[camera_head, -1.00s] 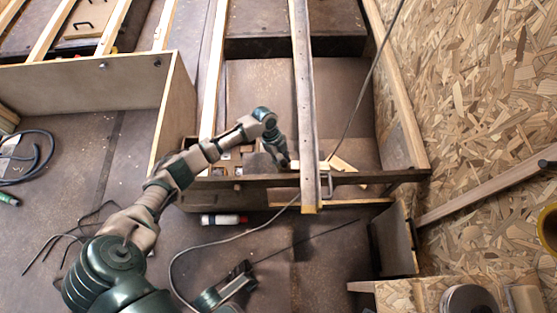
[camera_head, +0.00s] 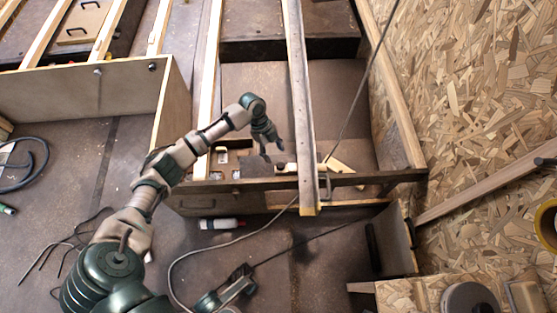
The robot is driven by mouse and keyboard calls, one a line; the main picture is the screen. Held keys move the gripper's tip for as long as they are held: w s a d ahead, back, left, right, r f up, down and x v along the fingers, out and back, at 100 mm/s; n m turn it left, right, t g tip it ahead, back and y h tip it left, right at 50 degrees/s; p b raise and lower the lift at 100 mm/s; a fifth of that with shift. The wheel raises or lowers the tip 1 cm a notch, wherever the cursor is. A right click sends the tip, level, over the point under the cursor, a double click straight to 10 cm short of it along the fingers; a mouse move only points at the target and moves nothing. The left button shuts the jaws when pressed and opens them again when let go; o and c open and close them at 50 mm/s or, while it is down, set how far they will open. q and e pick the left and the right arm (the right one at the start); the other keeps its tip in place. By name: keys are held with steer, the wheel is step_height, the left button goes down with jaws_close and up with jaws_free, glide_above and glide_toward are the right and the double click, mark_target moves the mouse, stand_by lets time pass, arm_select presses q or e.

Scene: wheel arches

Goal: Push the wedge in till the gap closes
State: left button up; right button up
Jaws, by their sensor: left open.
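A pale, tapered wooden piece (camera_head: 340,166), which looks like the wedge, lies right of the long upright timber (camera_head: 301,110), just behind the dark crossbar (camera_head: 362,178). Another pale wooden strip (camera_head: 287,168) shows left of the timber, against the crossbar. I cannot tell whether the two are one piece running behind the timber. My left gripper (camera_head: 272,152) is open and empty, above and left of that strip, with its fingers pointing down. The gap itself is too small to make out.
A metal handle (camera_head: 329,188) stands at the crossbar near the timber. A white bottle (camera_head: 218,224) and a loose cable (camera_head: 180,256) lie in front of the frame. A chipboard wall (camera_head: 480,90) closes off the right side.

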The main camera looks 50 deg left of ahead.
arm_select(q)
steer(key=v, duration=0.5)
steer(key=shift+r, duration=0.2)
steer(key=shift+a+f, duration=0.15)
steer(key=shift+a, duration=0.05)
